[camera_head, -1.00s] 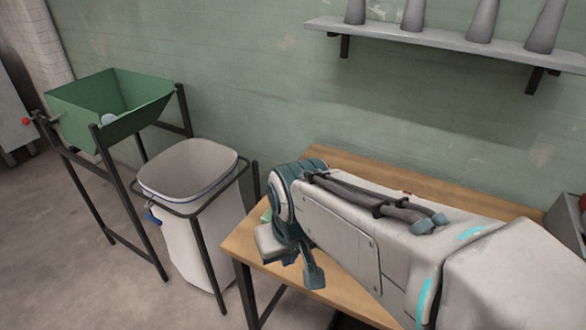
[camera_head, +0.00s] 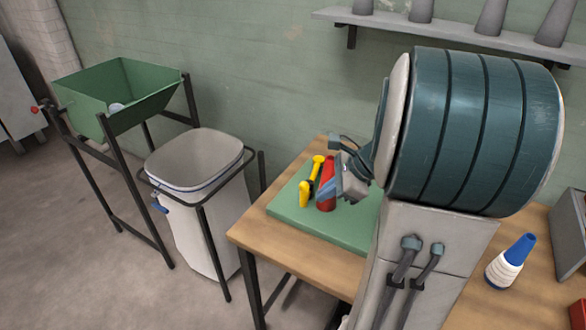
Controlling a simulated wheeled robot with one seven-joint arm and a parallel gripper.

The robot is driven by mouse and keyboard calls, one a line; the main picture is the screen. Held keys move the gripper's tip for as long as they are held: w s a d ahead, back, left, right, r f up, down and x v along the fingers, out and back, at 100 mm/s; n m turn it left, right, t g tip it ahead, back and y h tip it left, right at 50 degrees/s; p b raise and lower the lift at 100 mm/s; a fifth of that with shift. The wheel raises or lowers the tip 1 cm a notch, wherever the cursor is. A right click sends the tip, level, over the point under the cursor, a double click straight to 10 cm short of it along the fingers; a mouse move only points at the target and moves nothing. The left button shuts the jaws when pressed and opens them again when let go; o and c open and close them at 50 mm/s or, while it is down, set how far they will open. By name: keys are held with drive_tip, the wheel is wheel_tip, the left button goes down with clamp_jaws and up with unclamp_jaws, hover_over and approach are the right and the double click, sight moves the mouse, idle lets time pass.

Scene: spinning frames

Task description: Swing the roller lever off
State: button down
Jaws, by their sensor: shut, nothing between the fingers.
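No part in view can be clearly made out as the roller lever. A small blue handle-like part (camera_head: 159,207) sits on the left side of the black stand around the white can. My gripper (camera_head: 329,190) is shut and empty, partly hidden behind my own large arm joint. It is over the green mat on the wooden table, close to the red cylinder in the picture. I cannot tell whether it touches the cylinder.
A yellow tool (camera_head: 311,182) and a red cylinder (camera_head: 326,195) lie on the green mat (camera_head: 300,219). A white can (camera_head: 192,160) and a green hopper (camera_head: 135,112) stand left. A blue-capped bottle (camera_head: 511,262) stands right on the table (camera_head: 262,241). A shelf (camera_head: 440,31) holds grey cones.

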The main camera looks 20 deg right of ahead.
drive_tip(key=w+d+m+t, duration=0.1)
drive_tip(key=d+m+t, duration=0.1)
drive_tip(key=d+m, duration=0.3)
drive_tip(key=shift+w+d+f+m, duration=0.3)
drive_tip(key=shift+w+d, duration=0.1)
drive_tip(key=shift+d, duration=0.35)
drive_tip(key=x, duration=1)
drive_tip(key=shift+a, duration=0.1)
